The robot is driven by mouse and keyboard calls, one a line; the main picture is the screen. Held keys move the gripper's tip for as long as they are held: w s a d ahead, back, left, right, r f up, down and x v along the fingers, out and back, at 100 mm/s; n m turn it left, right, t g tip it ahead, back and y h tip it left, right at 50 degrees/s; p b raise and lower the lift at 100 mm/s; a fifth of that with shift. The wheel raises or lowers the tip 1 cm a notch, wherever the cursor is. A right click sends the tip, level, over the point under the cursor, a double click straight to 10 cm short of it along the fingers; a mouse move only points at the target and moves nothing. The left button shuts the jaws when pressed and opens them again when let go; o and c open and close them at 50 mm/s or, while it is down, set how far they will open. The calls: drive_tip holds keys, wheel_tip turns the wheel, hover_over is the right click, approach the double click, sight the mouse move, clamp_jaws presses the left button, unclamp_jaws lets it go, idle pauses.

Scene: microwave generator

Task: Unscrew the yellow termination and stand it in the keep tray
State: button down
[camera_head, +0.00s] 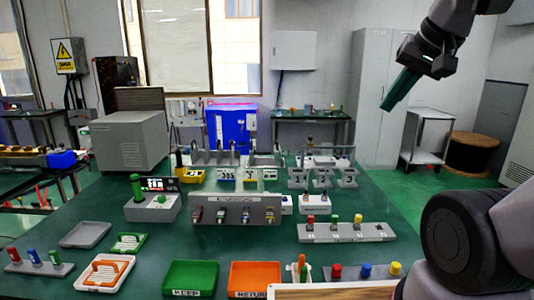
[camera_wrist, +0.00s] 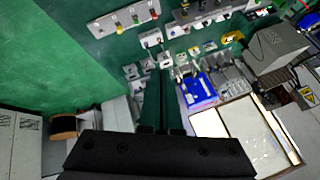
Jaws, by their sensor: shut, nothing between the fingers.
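My gripper (camera_head: 388,104) is raised high at the upper right in the head view, well away from the bench, with its green fingers together and empty. The fingers also show in the wrist view (camera_wrist: 161,78). Another yellow-capped piece (camera_head: 395,268) stands at the front right. I cannot tell which is the termination. The green keep tray (camera_head: 188,291) at the front looks empty.
An orange return tray (camera_head: 255,291) is right of the keep tray. A grey panel box (camera_head: 234,215) with several connectors stands mid-bench. Red and blue capped pieces stand near the front right. My arm covers the bench's right front. Bare green bench lies between panel and trays.

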drive_tip(key=c, duration=0.7)
unclamp_jaws()
drive_tip(key=shift+w, duration=0.2)
drive_tip(key=shift+o, duration=0.5)
drive_tip(key=w+d+f+n+g, duration=0.1)
drive_tip(key=w+f, duration=0.3)
drive_tip(key=w, duration=0.6)
drive_tip(key=shift+w+d+f+g, duration=0.2)
drive_tip(key=shift+w+d+g, duration=0.2)
drive_tip(key=shift+d, duration=0.1)
drive_tip(key=n+g+h, duration=0.2)
drive_tip(key=n+g, duration=0.1)
drive_tip(key=g, duration=0.2)
hover_over(359, 216)
wheel_tip(359, 216, down, 34)
drive_tip(key=shift+r, duration=0.1)
drive_tip(key=shift+f, duration=0.25)
drive_tip(key=shift+f, duration=0.15)
drive_tip(key=shift+f, duration=4.35)
